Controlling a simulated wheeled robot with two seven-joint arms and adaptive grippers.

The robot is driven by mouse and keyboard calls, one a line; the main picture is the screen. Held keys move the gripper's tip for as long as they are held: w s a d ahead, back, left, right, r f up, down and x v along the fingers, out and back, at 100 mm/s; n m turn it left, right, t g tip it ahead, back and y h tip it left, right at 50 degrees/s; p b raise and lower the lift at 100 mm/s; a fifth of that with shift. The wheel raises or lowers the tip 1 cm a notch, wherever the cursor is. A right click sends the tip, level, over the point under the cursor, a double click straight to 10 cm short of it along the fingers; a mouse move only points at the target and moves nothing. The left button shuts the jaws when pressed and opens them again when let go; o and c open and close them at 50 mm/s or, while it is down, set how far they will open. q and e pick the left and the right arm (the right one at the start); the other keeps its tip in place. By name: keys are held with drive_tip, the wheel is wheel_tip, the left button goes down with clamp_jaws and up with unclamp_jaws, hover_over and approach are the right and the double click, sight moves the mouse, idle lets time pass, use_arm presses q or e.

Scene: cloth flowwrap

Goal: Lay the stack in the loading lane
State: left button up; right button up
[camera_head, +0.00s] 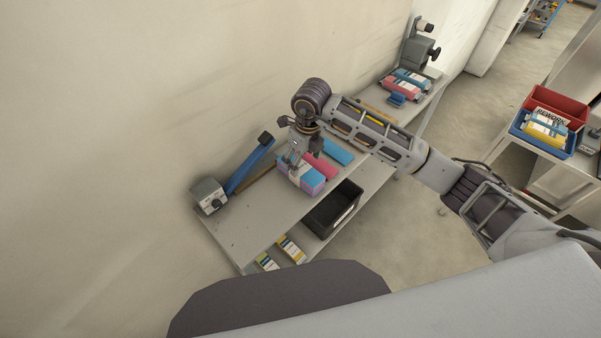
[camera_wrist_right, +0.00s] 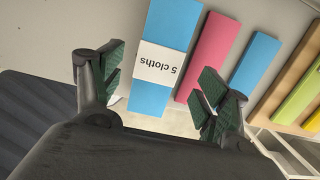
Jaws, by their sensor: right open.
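My right gripper (camera_head: 294,158) is over the table, just above a stack with blue, pink and white faces (camera_head: 305,181). In the right wrist view the open gripper (camera_wrist_right: 162,76) has its fingers on either side of a blue stack with a white "5 cloths" band (camera_wrist_right: 164,62). I see no firm contact. Beside it lie a pink stack (camera_wrist_right: 207,56) and another blue stack (camera_wrist_right: 254,62); in the head view the pink one (camera_head: 321,167) and blue one (camera_head: 338,151) lie behind. I cannot make out the loading lane. My left gripper is out of view.
A grey device (camera_head: 208,196) with a blue arm (camera_head: 250,168) is at the left end. A machine (camera_head: 418,50) stands at the far end near more packs (camera_head: 402,88). Red and blue trays (camera_head: 561,104) sit right.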

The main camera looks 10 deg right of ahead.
drive_tip(key=shift+a+f+p, duration=0.2)
drive_tip(key=shift+f+p, duration=0.55)
drive_tip(key=shift+f, duration=0.75)
drive_tip(key=shift+w+f, duration=0.2)
drive_tip(key=shift+f, duration=0.9)
drive_tip(key=shift+c, duration=0.3)
drive_tip(key=c, duration=1.1)
drive_tip(key=shift+r, duration=0.2)
wheel_tip(320, 180, up, 18)
drive_tip(key=b, duration=0.3)
drive_tip(key=shift+f, duration=0.15)
